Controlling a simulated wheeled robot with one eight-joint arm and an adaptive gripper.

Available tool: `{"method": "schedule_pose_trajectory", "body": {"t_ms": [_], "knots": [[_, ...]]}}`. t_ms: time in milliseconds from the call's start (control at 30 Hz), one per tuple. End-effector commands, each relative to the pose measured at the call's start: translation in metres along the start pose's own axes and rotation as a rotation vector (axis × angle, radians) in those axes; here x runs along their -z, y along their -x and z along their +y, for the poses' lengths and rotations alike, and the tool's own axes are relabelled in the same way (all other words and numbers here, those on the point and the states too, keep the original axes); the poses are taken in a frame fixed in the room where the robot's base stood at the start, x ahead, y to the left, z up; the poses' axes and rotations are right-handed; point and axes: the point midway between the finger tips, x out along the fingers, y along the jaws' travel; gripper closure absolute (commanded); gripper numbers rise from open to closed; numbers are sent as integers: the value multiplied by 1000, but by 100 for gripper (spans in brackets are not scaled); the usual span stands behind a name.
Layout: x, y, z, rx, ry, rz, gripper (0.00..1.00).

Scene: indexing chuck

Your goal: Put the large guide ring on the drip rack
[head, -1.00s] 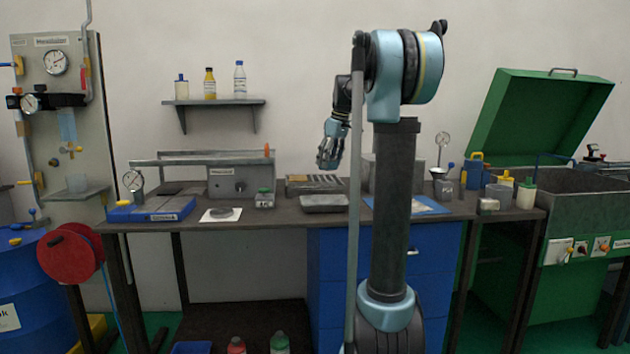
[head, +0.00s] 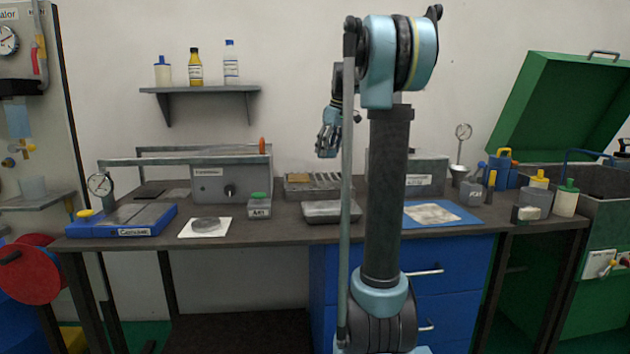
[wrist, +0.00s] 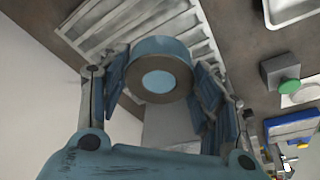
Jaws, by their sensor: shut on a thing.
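My gripper (head: 327,142) is raised above the back of the bench in the head view. In the wrist view my gripper (wrist: 162,88) is shut on a thick ring, taken to be the large guide ring (wrist: 180,74), with a blue outer side, a brownish face and a pale blue round centre. The ring is too small or hidden to make out in the head view. The drip rack (head: 328,181), a grey slatted tray, lies on the bench below and beyond my gripper. Its slats (wrist: 95,22) show behind the ring in the wrist view, apart from it.
A shallow metal tray (head: 331,211) sits just in front of the rack. A grey box with a knob (head: 222,185) stands left, near a green-topped block (head: 259,205). A grey machine (head: 425,172) stands right, behind a blue mat (head: 465,214).

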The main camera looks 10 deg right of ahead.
Motion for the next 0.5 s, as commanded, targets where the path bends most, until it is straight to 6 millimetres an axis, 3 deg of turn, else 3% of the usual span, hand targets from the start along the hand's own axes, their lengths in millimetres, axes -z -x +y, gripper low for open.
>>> {"method": "schedule_pose_trajectory", "body": {"t_ms": [500], "knots": [[-10, -55, -4, 2, 8, 0, 100]]}}
